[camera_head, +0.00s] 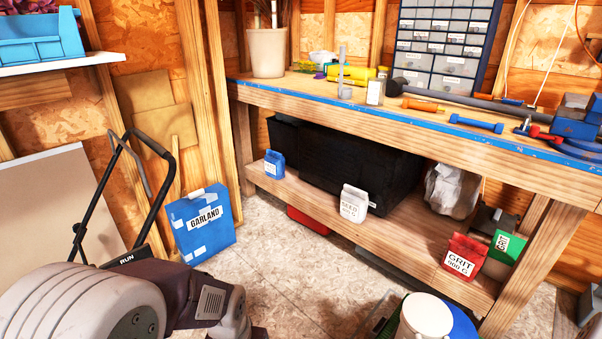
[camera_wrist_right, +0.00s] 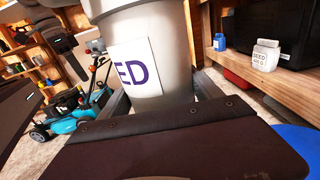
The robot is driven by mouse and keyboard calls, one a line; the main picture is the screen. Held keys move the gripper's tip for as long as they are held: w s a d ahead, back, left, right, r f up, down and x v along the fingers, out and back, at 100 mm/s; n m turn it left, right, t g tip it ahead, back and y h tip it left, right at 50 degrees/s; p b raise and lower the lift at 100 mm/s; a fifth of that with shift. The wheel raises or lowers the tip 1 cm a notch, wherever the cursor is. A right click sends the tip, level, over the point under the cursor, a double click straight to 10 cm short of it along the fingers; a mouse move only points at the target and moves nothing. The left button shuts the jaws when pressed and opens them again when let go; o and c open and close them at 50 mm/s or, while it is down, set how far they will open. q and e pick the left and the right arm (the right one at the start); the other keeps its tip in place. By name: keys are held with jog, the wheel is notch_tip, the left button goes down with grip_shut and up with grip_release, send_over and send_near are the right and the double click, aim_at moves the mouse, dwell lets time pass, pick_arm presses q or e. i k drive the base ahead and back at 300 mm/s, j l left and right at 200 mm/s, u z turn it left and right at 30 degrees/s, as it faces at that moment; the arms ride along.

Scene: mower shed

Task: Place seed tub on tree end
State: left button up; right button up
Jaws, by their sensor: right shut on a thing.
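The seed tub (camera_wrist_right: 160,65) is a pale grey-white tub with a label ending in "ED". In the right wrist view it stands between the fingers of my right gripper (camera_wrist_right: 158,103), which is shut on it. The top of the tub is cut off there. In the head view a white round top, apparently the same tub (camera_head: 425,315), shows at the bottom edge in front of the bench. A long black container (camera_head: 345,165) lies on the bench's lower shelf; I cannot tell whether it is the tree. My left arm comes in at lower left; its fingertips are out of frame.
A blue garland box (camera_head: 203,224) stands on the floor. A blue round thing (camera_head: 465,322) is beside the tub. A teal mower (camera_wrist_right: 68,108) stands at left.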

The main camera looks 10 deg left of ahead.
aim_at(326, 88)
jog(key=i+j, duration=0.45)
jog(key=i, duration=0.2)
jog(key=i+j, duration=0.45)
jog(key=i, duration=0.15)
jog(key=i+l, duration=0.15)
jog(key=i, duration=0.7)
jog(key=j+u, duration=0.05)
